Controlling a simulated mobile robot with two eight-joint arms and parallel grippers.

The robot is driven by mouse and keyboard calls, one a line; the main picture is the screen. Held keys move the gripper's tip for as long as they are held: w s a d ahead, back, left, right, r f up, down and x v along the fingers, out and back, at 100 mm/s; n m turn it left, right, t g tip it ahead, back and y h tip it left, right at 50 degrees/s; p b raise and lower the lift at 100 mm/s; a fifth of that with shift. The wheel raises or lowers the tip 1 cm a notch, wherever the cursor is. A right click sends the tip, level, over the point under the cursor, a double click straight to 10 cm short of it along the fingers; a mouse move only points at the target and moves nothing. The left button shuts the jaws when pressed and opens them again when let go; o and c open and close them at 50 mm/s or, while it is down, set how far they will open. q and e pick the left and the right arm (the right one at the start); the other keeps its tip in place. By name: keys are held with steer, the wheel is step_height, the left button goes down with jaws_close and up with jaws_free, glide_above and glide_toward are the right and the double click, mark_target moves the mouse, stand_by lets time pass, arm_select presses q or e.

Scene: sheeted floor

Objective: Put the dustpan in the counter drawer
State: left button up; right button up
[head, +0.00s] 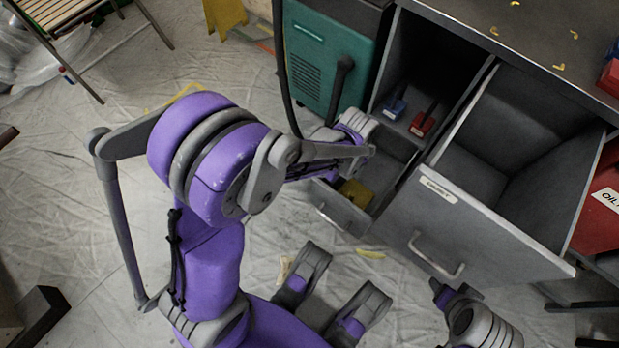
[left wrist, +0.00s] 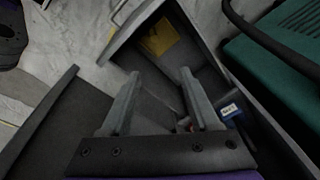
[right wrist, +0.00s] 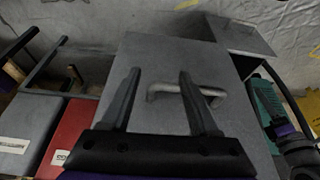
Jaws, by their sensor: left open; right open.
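A flat yellow thing (head: 356,192) lies in the small low open drawer (head: 341,207); I cannot tell whether it is the dustpan. It also shows in the left wrist view (left wrist: 160,38). My left gripper (left wrist: 160,76) is open and empty, above this drawer. A large counter drawer (head: 470,235) is pulled out, and the visible part of its inside is empty. Its front and bar handle (right wrist: 186,91) show in the right wrist view. My right gripper (right wrist: 157,78) is open in front of the drawer front, near the handle, holding nothing.
A blue-based item (head: 395,108) and a red-based item (head: 423,123) sit in the cabinet opening. A green machine (head: 325,60) with a black hose stands left of the cabinet. A red container (head: 603,200) is at the right. Yellow scraps (head: 559,67) lie on the counter; the left floor is mostly clear.

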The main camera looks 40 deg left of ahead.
arm_select(q)
steer(key=s+a+r+n+t, duration=0.1)
steer(key=s+r+n, duration=0.2)
steer(key=s, duration=0.6)
steer(key=s+r+n+t, duration=0.1)
steer(key=s+r+n, duration=0.3)
steer(key=s+r, duration=0.4)
steer(key=shift+s+a+r+n+t, duration=0.2)
steer(key=shift+s+a+n+t, duration=0.15)
steer(key=shift+s, duration=0.3)
